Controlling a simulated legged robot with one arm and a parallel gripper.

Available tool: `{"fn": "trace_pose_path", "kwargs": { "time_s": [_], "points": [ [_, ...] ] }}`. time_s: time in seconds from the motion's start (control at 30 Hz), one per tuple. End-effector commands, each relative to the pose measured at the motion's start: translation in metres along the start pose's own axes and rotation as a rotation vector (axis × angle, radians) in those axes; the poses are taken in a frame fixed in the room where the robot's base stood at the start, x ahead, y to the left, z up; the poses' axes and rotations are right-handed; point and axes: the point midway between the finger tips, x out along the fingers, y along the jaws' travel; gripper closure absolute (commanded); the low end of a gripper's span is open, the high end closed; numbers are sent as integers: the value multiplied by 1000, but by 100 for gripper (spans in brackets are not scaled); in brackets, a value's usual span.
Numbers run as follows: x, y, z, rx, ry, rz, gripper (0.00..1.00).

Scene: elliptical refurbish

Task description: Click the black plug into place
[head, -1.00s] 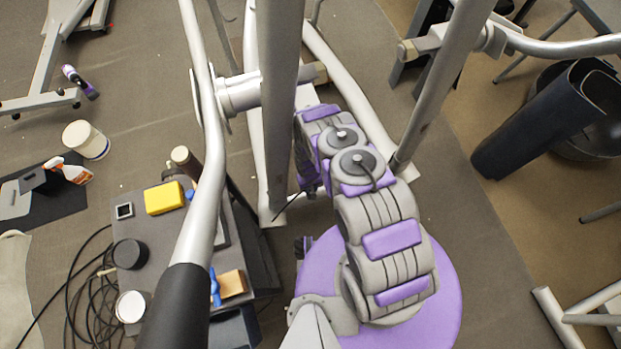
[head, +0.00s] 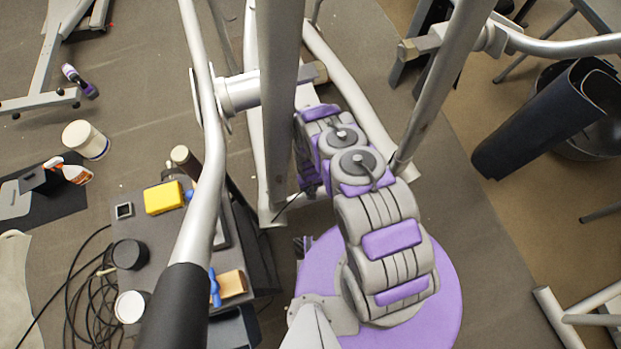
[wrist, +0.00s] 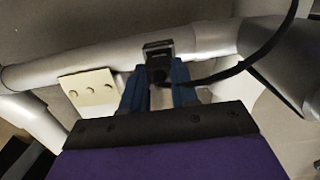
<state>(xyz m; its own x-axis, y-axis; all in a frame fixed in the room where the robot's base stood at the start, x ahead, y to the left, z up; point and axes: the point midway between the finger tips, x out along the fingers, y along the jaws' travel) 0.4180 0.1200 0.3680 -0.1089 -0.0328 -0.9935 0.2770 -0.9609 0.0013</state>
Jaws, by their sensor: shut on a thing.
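My gripper (wrist: 158,72) shows in the wrist view, its two blue fingers shut on the black plug (wrist: 160,76), which sits between the fingertips. A black cable (wrist: 235,70) runs from the plug toward the upper right. Just beyond the fingertips, a small dark square fitting (wrist: 158,48) sits at the grey metal tube (wrist: 205,38). I cannot tell whether the plug is inside this fitting or only against it. In the head view my gripper is hidden behind the machine's post and my own arm. A thin black cable (head: 289,206) shows there beside the post.
Grey machine posts (head: 280,100) and a handlebar (head: 205,200) stand close around my arm. A low table (head: 150,240) at left holds a yellow block (head: 164,198) and jars. A spray bottle (head: 72,172) and a tub (head: 86,139) are farther left.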

Motion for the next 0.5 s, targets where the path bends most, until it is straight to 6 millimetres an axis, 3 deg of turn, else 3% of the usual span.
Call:
{"fn": "trace_pose_path", "kwargs": {
  "time_s": [0.3, 0.33, 0.5],
  "points": [
    [0, 0, 0, 0, 0, 0, 100],
    [0, 0, 0, 0, 0, 0, 68],
    [0, 0, 0, 0, 0, 0, 52]
  ]
}}
